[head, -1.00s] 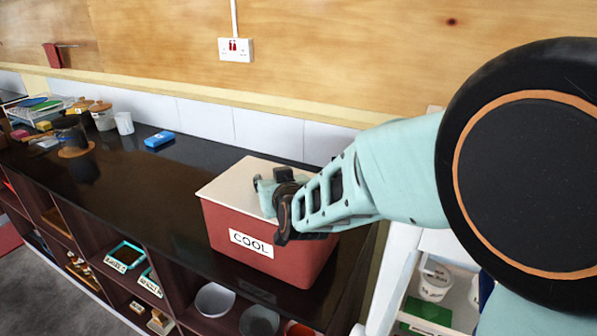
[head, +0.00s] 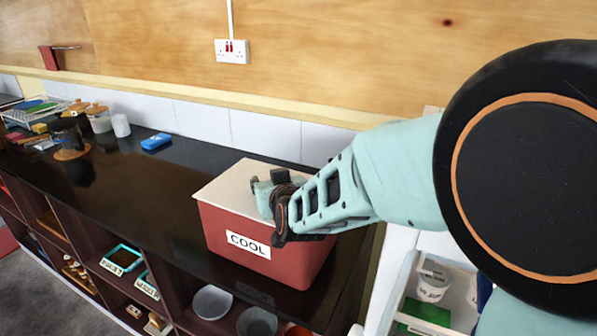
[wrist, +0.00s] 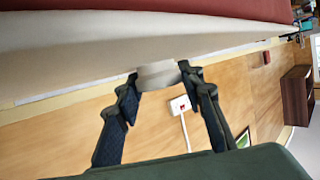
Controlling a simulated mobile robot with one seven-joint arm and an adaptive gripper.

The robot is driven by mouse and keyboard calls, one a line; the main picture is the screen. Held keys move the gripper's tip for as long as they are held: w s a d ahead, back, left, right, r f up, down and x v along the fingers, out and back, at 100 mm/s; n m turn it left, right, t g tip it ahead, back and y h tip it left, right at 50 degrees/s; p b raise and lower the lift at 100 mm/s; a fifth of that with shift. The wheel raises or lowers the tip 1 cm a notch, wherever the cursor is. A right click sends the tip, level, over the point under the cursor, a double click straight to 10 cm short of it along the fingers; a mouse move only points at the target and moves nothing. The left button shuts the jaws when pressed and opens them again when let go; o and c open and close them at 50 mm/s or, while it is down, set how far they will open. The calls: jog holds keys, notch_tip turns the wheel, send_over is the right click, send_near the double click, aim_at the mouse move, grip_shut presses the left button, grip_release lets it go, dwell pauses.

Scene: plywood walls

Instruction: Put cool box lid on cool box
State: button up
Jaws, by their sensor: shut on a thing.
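The cool box (head: 290,262) is a red tub with a white COOL label, standing on the dark counter. The cream cool box lid (head: 232,187) lies over its top and looks flat and lined up with the rim; my arm hides its right part. My gripper (head: 266,190) is at the lid's top. In the wrist view, my gripper's two fingers are shut on a pale handle (wrist: 158,75) of the lid. The lid (wrist: 60,55) spans the upper part of that view, with the red box (wrist: 150,8) beyond it. I cannot tell whether a thin gap remains between them.
The dark counter (head: 130,190) is clear left of the box. A blue packet (head: 156,141), a white cup (head: 121,126) and jars stand farther left. Shelves with bowls (head: 212,302) lie below. A wall socket (head: 231,51) is behind. A white tub (head: 433,280) is at lower right.

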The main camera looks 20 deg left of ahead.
dwell(0.4)
jog(key=o, duration=1.5)
jog(key=shift+f, duration=0.1)
jog(key=shift+c, duration=0.2)
jog(key=shift+f, duration=0.1)
jog(key=shift+s, duration=0.1)
